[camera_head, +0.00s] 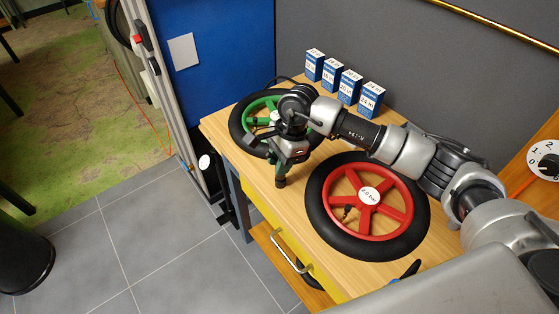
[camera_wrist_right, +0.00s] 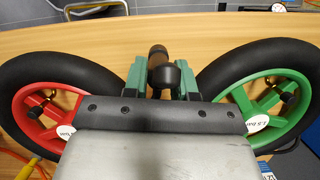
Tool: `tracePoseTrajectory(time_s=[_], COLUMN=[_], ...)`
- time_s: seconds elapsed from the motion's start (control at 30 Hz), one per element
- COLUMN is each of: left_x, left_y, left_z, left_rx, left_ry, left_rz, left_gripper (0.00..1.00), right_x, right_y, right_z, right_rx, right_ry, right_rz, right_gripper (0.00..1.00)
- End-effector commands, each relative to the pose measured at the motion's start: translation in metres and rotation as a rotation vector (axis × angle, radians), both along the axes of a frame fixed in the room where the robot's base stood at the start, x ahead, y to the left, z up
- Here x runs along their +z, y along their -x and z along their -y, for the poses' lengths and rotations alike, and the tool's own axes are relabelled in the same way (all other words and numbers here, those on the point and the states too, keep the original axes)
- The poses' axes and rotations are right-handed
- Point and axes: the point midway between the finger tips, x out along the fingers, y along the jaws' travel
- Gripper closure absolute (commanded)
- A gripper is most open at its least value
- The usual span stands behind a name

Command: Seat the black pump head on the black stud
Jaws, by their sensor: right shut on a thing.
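My right gripper (camera_head: 287,160) is over the front edge area of the wooden table, between the two wheels. In the right wrist view its green fingers (camera_wrist_right: 164,80) are shut on the black pump head (camera_wrist_right: 171,75). A dark upright cylinder (camera_wrist_right: 157,52) shows just beyond the pump head; it may be part of it or the black stud, I cannot tell. In the head view a dark short piece (camera_head: 281,182) shows under the fingers. I cannot make out the stud for certain, nor any gap to it. My left gripper is not in view.
A red wheel (camera_head: 409,188) with a black tyre lies right of the gripper. A green wheel (camera_head: 262,103) lies partly under my right arm. Several blue boxes (camera_head: 349,87) stand along the back. A yellow drawer with a handle (camera_head: 292,251) is below the table front.

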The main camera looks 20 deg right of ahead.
Motion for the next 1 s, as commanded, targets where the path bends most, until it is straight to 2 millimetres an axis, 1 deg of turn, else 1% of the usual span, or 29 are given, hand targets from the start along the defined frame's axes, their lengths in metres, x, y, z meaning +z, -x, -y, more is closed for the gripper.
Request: tracePoseTrajectory(time_s=[0.53, 0.83, 0.87, 1.0], left_x=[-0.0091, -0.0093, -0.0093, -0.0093], left_y=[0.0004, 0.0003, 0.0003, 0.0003], left_z=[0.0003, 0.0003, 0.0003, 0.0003], left_rx=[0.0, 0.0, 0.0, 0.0], left_ry=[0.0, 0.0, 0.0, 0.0], left_rz=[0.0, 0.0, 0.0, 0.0], left_gripper=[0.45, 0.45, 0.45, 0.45], right_x=[-0.0079, -0.0081, -0.0081, -0.0081], right_y=[-0.0002, -0.0002, -0.0002, -0.0002], right_z=[0.0, 0.0, 0.0, 0.0], right_rx=[0.0, 0.0, 0.0, 0.0], right_ry=[0.0, 0.0, 0.0, 0.0], right_rz=[0.001, 0.001, 0.001, 0.001], right_gripper=[0.97, 0.97, 0.72, 0.5])
